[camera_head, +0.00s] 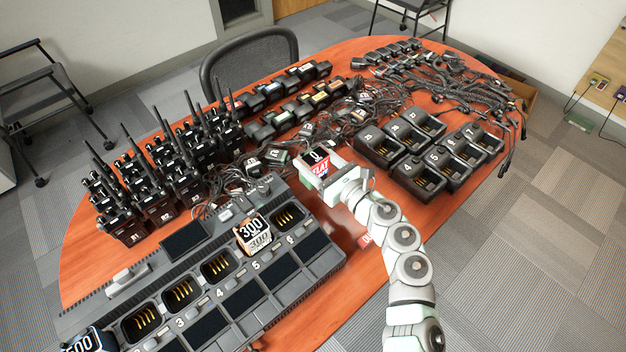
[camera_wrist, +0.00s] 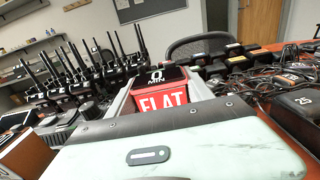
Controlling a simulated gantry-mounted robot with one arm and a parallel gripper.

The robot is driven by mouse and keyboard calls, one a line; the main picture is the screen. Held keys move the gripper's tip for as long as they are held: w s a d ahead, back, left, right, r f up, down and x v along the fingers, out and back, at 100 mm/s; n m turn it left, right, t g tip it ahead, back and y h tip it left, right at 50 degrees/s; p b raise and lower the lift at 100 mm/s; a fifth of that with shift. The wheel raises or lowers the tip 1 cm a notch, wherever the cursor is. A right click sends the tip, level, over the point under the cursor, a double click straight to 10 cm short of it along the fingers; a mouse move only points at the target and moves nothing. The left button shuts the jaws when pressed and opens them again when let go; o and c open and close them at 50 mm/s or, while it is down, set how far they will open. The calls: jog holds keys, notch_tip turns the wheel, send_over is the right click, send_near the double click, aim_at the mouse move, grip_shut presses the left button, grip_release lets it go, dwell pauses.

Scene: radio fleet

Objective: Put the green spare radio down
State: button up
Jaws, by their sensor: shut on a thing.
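My gripper (camera_head: 330,180) is shut on a block with a black top marked "0" and a red label reading "FLAT" (camera_head: 318,168). In the wrist view the same block (camera_wrist: 162,92) sits upright beyond the gripper's dark edge, reading "0 MIN" and "FLAT". It is above the middle of the table, near a tangle of cables; I cannot tell whether it touches anything below. Its lower part is hidden by my gripper. I see no clearly green radio; several black radios (camera_head: 185,165) with antennas stand at the left.
Numbered single chargers (camera_head: 425,175) stand at right. Cables (camera_head: 400,90) cover the back. Bare orange table (camera_head: 352,262) shows between the charger and my arm.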

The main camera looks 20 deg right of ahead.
jog(key=shift+f+b, duration=0.7)
jog(key=shift+f, duration=2.85)
jog(key=shift+f+b, duration=0.2)
jog(key=shift+b, duration=0.15)
jog(key=o, duration=1.7)
jog(key=shift+o, duration=0.2)
jog(key=shift+r+p, duration=0.2)
jog(key=shift+p, duration=0.1)
jog(key=p+v, duration=0.1)
jog(key=v, duration=1.1)
jog(key=shift+w, duration=0.1)
